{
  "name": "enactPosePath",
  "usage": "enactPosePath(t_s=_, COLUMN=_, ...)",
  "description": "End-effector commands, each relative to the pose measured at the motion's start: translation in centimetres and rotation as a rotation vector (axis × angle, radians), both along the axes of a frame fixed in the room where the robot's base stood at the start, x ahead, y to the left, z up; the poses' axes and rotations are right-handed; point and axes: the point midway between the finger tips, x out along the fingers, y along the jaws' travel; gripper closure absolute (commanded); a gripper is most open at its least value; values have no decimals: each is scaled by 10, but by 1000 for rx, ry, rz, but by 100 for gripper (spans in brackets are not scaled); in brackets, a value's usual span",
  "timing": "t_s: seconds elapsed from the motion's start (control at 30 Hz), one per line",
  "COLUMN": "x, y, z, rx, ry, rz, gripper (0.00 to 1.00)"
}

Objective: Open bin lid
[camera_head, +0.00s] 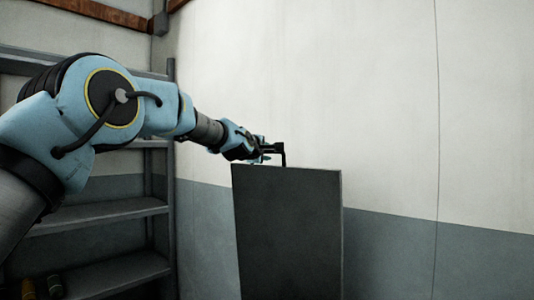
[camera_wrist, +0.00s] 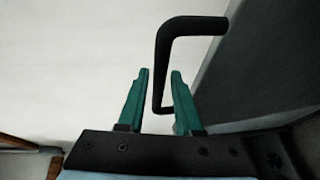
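The bin lid (camera_head: 288,235) shows as a flat dark grey panel standing about upright in the head view; the bin body is not visible. Its black bracket handle (camera_head: 283,150) sticks up at the top edge. In the wrist view the handle (camera_wrist: 182,26) bends down between the green fingers, with the lid (camera_wrist: 262,75) at the right. My gripper (camera_head: 265,153) is at the handle in the head view. In the wrist view my gripper (camera_wrist: 159,74) has its fingers apart, one on each side of the handle bar, with gaps showing.
A grey metal shelf rack (camera_head: 110,215) stands at the left behind my arm, with small items (camera_head: 42,287) low on it. A white and grey wall (camera_head: 390,130) lies behind the lid. The space right of the lid looks clear.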

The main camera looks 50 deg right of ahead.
Motion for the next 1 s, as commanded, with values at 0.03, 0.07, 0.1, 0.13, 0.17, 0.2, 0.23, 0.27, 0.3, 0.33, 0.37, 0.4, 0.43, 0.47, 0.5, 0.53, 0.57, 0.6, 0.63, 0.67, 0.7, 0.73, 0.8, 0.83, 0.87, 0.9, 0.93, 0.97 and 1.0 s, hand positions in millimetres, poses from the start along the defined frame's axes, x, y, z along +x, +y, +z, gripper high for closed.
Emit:
enactPosePath(t_s=0.03, x=0, y=0, z=0, rx=0, ry=0, rz=0, gripper=73)
enactPosePath(t_s=0.07, x=0, y=0, z=0, rx=0, ry=0, rz=0, gripper=76)
enactPosePath(t_s=0.1, x=0, y=0, z=0, rx=0, ry=0, rz=0, gripper=81)
enactPosePath(t_s=0.13, x=0, y=0, z=0, rx=0, ry=0, rz=0, gripper=84)
enactPosePath(t_s=0.17, x=0, y=0, z=0, rx=0, ry=0, rz=0, gripper=88)
enactPosePath(t_s=0.2, x=0, y=0, z=0, rx=0, ry=0, rz=0, gripper=92)
enactPosePath(t_s=0.23, x=0, y=0, z=0, rx=0, ry=0, rz=0, gripper=96)
enactPosePath(t_s=0.27, x=0, y=0, z=0, rx=0, ry=0, rz=0, gripper=99)
enactPosePath(t_s=0.3, x=0, y=0, z=0, rx=0, ry=0, rz=0, gripper=100)
enactPosePath(t_s=0.33, x=0, y=0, z=0, rx=0, ry=0, rz=0, gripper=100)
enactPosePath(t_s=0.37, x=0, y=0, z=0, rx=0, ry=0, rz=0, gripper=100)
enactPosePath(t_s=0.4, x=0, y=0, z=0, rx=0, ry=0, rz=0, gripper=100)
enactPosePath(t_s=0.43, x=0, y=0, z=0, rx=0, ry=0, rz=0, gripper=100)
enactPosePath(t_s=0.47, x=0, y=0, z=0, rx=0, ry=0, rz=0, gripper=100)
enactPosePath(t_s=0.5, x=0, y=0, z=0, rx=0, ry=0, rz=0, gripper=100)
enactPosePath(t_s=0.53, x=0, y=0, z=0, rx=1, ry=0, rz=0, gripper=100)
enactPosePath(t_s=0.57, x=0, y=0, z=0, rx=1, ry=0, rz=0, gripper=100)
enactPosePath(t_s=0.6, x=0, y=0, z=0, rx=1, ry=0, rz=0, gripper=100)
enactPosePath(t_s=0.63, x=0, y=0, z=0, rx=1, ry=0, rz=0, gripper=100)
enactPosePath(t_s=0.67, x=0, y=0, z=0, rx=1, ry=0, rz=0, gripper=100)
enactPosePath(t_s=0.7, x=0, y=0, z=0, rx=1, ry=0, rz=0, gripper=100)
enactPosePath(t_s=0.73, x=0, y=0, z=0, rx=1, ry=0, rz=0, gripper=100)
enactPosePath(t_s=0.8, x=0, y=0, z=0, rx=1, ry=0, rz=0, gripper=100)
enactPosePath(t_s=0.83, x=0, y=0, z=0, rx=1, ry=0, rz=0, gripper=100)
enactPosePath(t_s=0.87, x=0, y=0, z=0, rx=1, ry=0, rz=0, gripper=100)
enactPosePath(t_s=0.9, x=0, y=0, z=0, rx=1, ry=0, rz=0, gripper=100)
enactPosePath(t_s=0.93, x=0, y=0, z=0, rx=1, ry=0, rz=0, gripper=100)
enactPosePath(t_s=0.97, x=0, y=0, z=0, rx=1, ry=0, rz=0, gripper=100)
enactPosePath(t_s=1.0, x=0, y=0, z=0, rx=1, ry=0, rz=0, gripper=100)
